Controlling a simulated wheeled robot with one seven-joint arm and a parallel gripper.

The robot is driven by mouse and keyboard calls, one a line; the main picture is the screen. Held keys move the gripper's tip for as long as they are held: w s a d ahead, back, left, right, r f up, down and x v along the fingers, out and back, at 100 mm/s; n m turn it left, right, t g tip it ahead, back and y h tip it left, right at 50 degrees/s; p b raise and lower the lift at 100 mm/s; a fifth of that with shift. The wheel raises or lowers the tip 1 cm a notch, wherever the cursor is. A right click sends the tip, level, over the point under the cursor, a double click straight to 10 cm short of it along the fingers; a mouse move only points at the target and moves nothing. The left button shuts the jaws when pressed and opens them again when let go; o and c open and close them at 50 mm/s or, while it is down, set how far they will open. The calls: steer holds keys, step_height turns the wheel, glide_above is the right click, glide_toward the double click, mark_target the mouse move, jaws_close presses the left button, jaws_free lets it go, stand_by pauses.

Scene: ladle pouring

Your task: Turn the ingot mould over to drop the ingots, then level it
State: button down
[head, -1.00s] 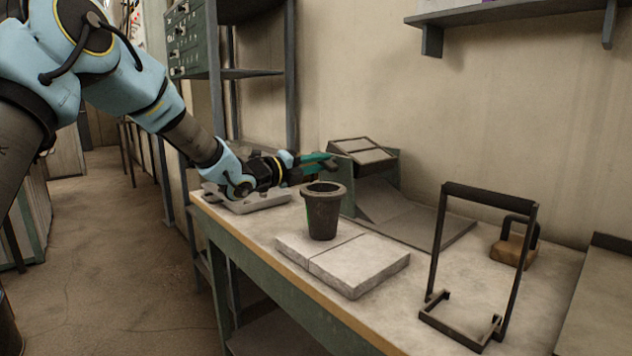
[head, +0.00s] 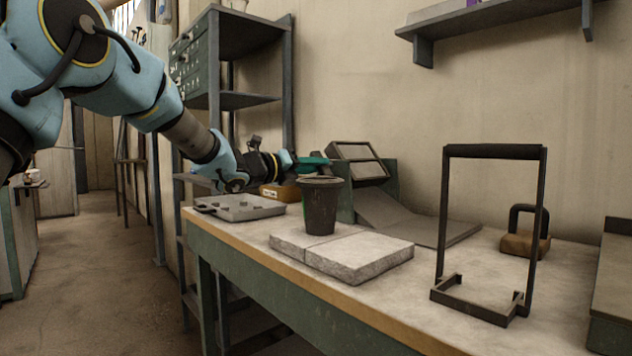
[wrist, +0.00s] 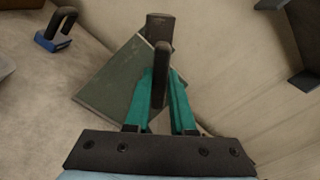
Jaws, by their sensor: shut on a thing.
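The ingot mould (head: 357,160) is a grey frame with two shallow compartments on a green stand (head: 384,185) at the back of the bench. It is tilted, its open face turned toward the head camera and down toward a grey chute plate (head: 425,222). I see no ingots in it or on the plate. My gripper (head: 318,162) is left of the stand. In the wrist view its teal fingers (wrist: 160,80) are shut on a dark upright handle (wrist: 161,58) in front of the green side plate (wrist: 110,85). The mould's face is hidden there.
A dark crucible (head: 321,208) stands on pale slabs (head: 350,258) in front of the stand. A shallow grey tray (head: 245,210) holding small dark pieces lies at left. A black metal frame (head: 488,220) and a brown block with a handle (head: 525,243) stand at right.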

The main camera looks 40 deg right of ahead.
steer(key=shift+f+m+b, duration=0.15)
steer(key=shift+m+b, duration=0.85)
steer(key=shift+b, duration=0.7)
steer(key=shift+f+m+b, duration=0.1)
steer(key=shift+m+b, duration=0.9)
steer(key=shift+b, duration=0.7)
steer(key=m+b, duration=0.3)
steer(key=b, duration=0.2)
steer(key=m+b, duration=0.5)
steer(key=b, duration=0.1)
steer(key=shift+m, duration=0.3)
steer(key=shift+r+m+b, duration=0.1)
steer(key=shift+m+b, duration=1.1)
steer(key=shift+b, duration=0.25)
steer(key=shift+r+m+b, duration=0.1)
steer(key=shift+m+b, duration=0.2)
steer(key=c, duration=0.8)
jaws_free()
steer(key=shift+o, duration=0.2)
